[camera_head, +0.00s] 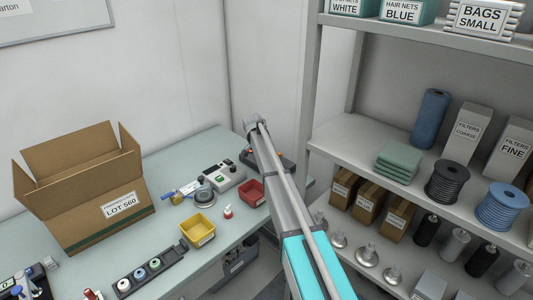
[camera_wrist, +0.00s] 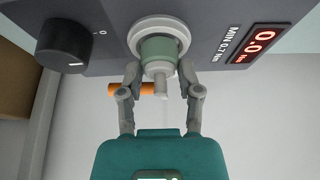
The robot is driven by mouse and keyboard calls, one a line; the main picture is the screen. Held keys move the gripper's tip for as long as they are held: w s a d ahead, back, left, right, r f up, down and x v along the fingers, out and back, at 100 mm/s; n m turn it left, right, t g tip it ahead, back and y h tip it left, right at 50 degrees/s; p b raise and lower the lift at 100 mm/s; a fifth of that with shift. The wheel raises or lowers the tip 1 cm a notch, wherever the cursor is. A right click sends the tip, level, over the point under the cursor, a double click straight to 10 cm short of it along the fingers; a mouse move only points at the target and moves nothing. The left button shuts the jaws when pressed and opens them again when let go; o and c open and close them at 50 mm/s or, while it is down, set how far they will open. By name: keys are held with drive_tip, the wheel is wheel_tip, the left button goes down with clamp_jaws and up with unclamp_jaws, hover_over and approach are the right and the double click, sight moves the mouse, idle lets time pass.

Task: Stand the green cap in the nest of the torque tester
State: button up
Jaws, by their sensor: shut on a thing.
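In the wrist view my gripper (camera_wrist: 160,70) is shut on the green cap (camera_wrist: 158,50), one finger on each side. The cap has a pale stem pointing toward my palm. Its far end is at the white ring of the nest (camera_wrist: 134,34) on the grey torque tester (camera_wrist: 205,38). I cannot tell whether it is fully seated or just in front of the ring. The tester has a black knob (camera_wrist: 65,46) and a red display (camera_wrist: 264,42) reading 0.0. In the head view my arm hides the gripper and cap.
In the wrist view an orange cylinder (camera_wrist: 118,89) shows behind the left finger. In the head view, the bench (camera_head: 175,235) holds a cardboard box (camera_head: 90,200), a yellow bin (camera_head: 197,229), a red bin (camera_head: 250,194) and a dark cap rack (camera_head: 150,272). Shelves (camera_head: 410,175) stand at right.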

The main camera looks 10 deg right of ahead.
drive_tip(key=shift+f, duration=0.1)
idle(0.4)
drive_tip(key=o, duration=0.8)
drive_tip(key=shift+c, duration=0.2)
drive_tip(key=shift+s+r+p, duration=0.1)
drive_tip(key=shift+r+p, duration=3.3)
drive_tip(key=shift+r, duration=0.15)
drive_tip(key=shift+s+f, duration=0.1)
